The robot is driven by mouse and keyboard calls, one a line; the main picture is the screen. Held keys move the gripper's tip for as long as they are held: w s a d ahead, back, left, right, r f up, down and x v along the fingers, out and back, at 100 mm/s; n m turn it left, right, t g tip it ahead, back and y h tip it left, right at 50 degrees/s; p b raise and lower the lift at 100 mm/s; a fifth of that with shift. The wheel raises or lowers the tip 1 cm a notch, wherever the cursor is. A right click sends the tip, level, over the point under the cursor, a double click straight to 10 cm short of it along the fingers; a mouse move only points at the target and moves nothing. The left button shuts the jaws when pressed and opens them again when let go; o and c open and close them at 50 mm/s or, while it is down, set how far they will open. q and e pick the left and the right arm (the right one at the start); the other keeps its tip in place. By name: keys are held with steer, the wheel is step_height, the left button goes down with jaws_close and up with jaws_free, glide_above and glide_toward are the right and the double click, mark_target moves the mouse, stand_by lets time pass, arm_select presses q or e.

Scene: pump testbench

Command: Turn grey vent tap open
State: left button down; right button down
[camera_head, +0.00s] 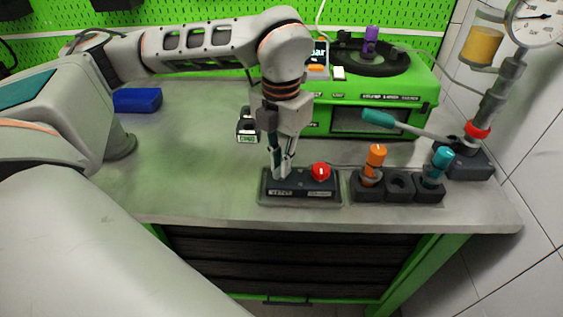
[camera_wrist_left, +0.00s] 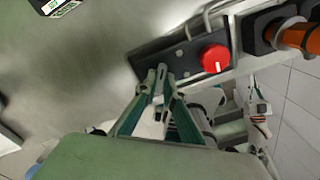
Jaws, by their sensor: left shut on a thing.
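A dark manifold block (camera_head: 315,187) sits on the bench near its front edge, with a red round knob (camera_head: 320,171) at its right end. The red knob also shows in the wrist view (camera_wrist_left: 214,59), on the dark block (camera_wrist_left: 186,52). My left gripper (camera_head: 281,172) points down at the left part of the block, left of the red knob. In the wrist view its fingers (camera_wrist_left: 161,76) are close together at the block. It is shut on the grey vent tap, which the fingers mostly hide; I cannot tell how far it is turned. My right gripper is not in view.
Right of the block, a dark holder (camera_head: 398,187) carries orange (camera_head: 376,158) and teal (camera_head: 441,160) handled parts. A teal-handled lever (camera_head: 380,119) reaches in from the gauge stand. A green machine (camera_head: 385,95) stands behind. The bench at left is mostly clear, with a blue block (camera_head: 138,100).

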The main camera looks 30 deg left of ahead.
arm_select(q)
steer(key=n, duration=0.3)
steer(key=shift+n, duration=0.4)
steer(key=shift+r+n+b, duration=0.1)
steer(key=shift+n+b, duration=0.25)
steer(key=shift+n, duration=1.25)
steer(key=shift+w, duration=0.1)
steer(key=c, duration=2.1)
jaws_free()
steer(key=shift+c, duration=0.2)
step_height(320, 180, up, 12)
